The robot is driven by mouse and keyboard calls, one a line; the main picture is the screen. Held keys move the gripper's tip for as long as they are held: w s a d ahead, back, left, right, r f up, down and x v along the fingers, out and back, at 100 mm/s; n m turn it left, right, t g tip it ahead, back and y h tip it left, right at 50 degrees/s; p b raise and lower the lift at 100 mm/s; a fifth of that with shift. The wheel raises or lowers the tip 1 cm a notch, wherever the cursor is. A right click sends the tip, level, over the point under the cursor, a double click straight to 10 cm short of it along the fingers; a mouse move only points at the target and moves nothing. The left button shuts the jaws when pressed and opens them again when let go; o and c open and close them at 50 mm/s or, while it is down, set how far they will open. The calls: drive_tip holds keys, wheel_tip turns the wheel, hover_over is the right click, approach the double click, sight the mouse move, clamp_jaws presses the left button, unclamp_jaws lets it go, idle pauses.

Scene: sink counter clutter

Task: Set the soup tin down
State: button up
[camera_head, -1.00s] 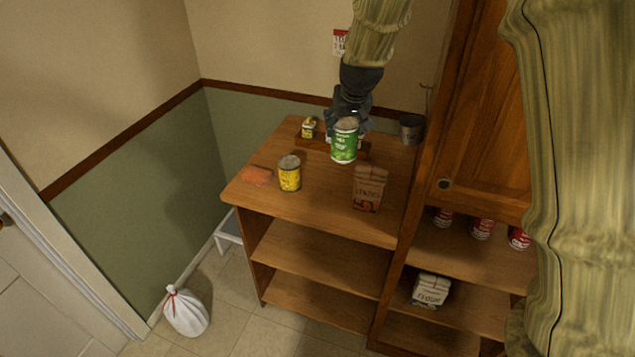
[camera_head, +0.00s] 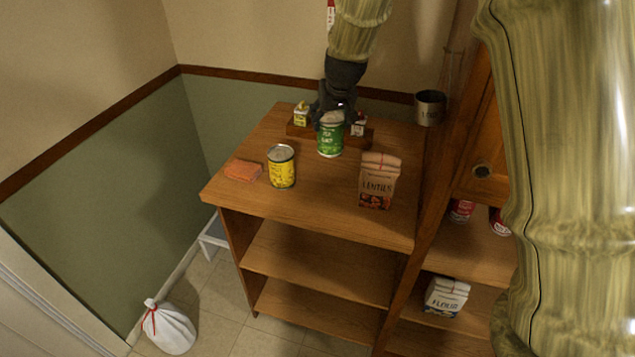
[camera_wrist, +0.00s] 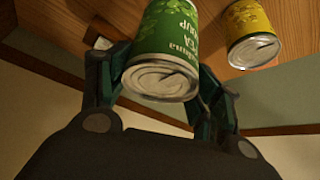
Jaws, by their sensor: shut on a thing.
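The soup tin, green with a pea soup label (camera_head: 330,140), is upright at the back of the wooden counter top (camera_head: 320,210). My gripper (camera_head: 333,112) is above and behind it, shut on it. In the wrist view the green tin (camera_wrist: 165,45) sits between the two fingers of my gripper (camera_wrist: 160,80), its metal lid towards the camera. The tin's base looks at or very near the counter; I cannot tell whether it touches. The back of the tin is hidden.
A bag of lentils (camera_head: 378,180) stands to the right. A low wooden rack (camera_head: 300,131) with small boxes is behind. A metal pot (camera_head: 430,108) is at the back right.

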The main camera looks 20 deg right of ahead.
sight(331, 148)
drive_tip(key=shift+s+f, duration=0.15)
drive_tip(key=shift+f, duration=0.15)
wheel_tip(331, 148, down, 4)
drive_tip(key=shift+f+p, duration=0.15)
drive_tip(key=shift+p, duration=0.65)
drive_tip(key=shift+s+f, duration=0.1)
drive_tip(key=shift+f, duration=0.65)
drive_tip(key=shift+f+p, duration=0.6)
drive_tip(key=shift+f, duration=1)
drive_tip(key=shift+f, duration=0.1)
drive_tip(key=o, duration=1.8)
